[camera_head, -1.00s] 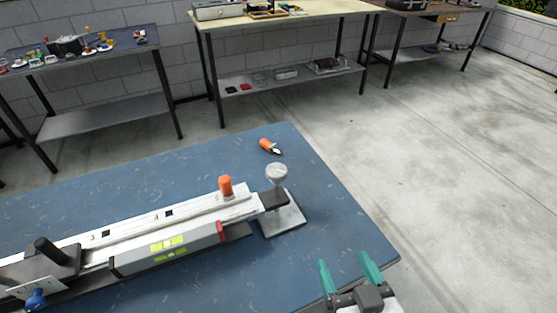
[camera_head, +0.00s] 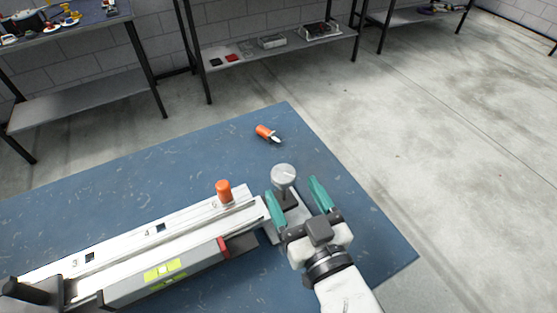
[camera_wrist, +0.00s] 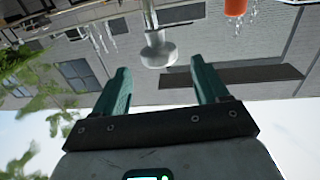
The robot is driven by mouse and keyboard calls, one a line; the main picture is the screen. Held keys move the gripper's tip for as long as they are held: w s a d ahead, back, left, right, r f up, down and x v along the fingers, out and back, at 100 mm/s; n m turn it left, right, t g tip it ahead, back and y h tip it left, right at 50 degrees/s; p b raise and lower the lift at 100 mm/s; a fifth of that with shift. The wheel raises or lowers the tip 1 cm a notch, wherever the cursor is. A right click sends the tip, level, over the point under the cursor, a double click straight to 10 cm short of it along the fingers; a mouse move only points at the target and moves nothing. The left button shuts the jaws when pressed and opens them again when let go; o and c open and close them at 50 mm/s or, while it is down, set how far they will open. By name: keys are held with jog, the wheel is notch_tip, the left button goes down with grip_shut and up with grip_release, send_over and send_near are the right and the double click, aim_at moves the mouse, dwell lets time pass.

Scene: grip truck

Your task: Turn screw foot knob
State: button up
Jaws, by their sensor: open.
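The screw foot knob (camera_head: 284,177) is a pale grey round knob on a stem at the right end of the long rail. In the wrist view the knob (camera_wrist: 158,50) shows beyond the fingertips, roughly between them. My gripper (camera_head: 296,189) is open, with teal fingers on either side of the knob in the head view. In the wrist view my gripper (camera_wrist: 157,80) is empty, and the knob appears a little ahead of the tips. The square foot plate (camera_head: 270,232) under the knob is partly hidden by my gripper.
An orange-handled tool (camera_head: 267,133) lies on the blue table (camera_head: 110,200) behind the knob. The table's right side is mostly clear.

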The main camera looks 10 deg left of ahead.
aim_at(280, 166)
jog(key=x, duration=0.7)
jog(key=shift+w, duration=0.2)
